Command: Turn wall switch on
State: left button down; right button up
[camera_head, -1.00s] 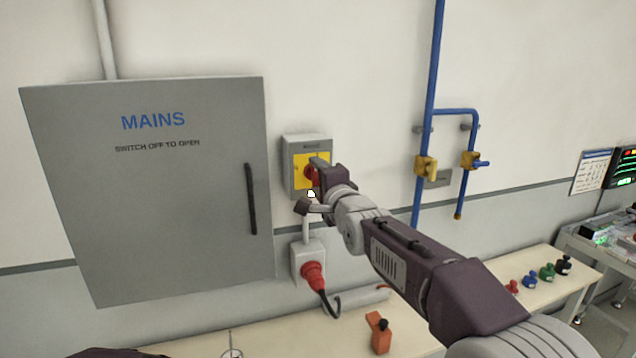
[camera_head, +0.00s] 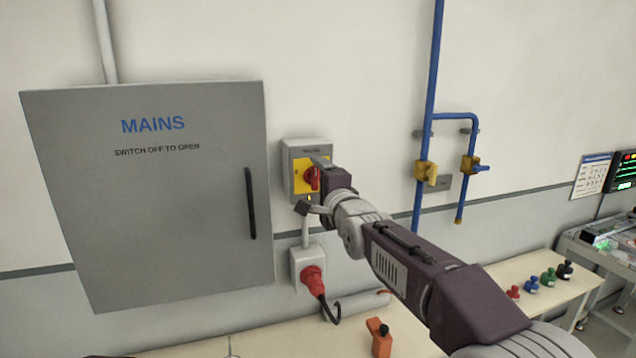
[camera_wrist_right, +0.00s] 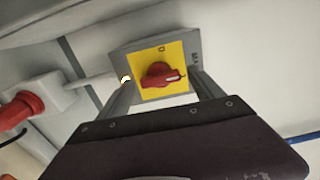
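The wall switch (camera_head: 290,155) is a grey box with a yellow plate and a red rotary knob (camera_head: 313,178). In the right wrist view the knob (camera_wrist_right: 160,75) shows clearly, its handle lying crosswise with a white mark toward the right. My right gripper (camera_head: 322,180) is at the switch, partly covering it in the head view. In the wrist view its two grey fingers (camera_wrist_right: 163,88) stand apart on either side of the knob, with gaps visible. Whether the fingertips reach the knob's depth is unclear. My left gripper is out of view.
A grey MAINS cabinet (camera_head: 155,220) with a black handle is left of the switch. A socket with a red plug (camera_head: 312,280) is below. Blue pipes with yellow valves (camera_head: 425,172) are to the right. A bench (camera_head: 555,300) holds small coloured items.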

jog(key=shift+s+d+f+b, duration=0.1)
jog(key=shift+s+b, duration=0.2)
jog(key=shift+s, duration=0.1)
jog(key=b+v, duration=0.2)
jog(key=v, duration=0.6)
jog(key=shift+b, duration=0.3)
jog(key=shift+s, duration=0.1)
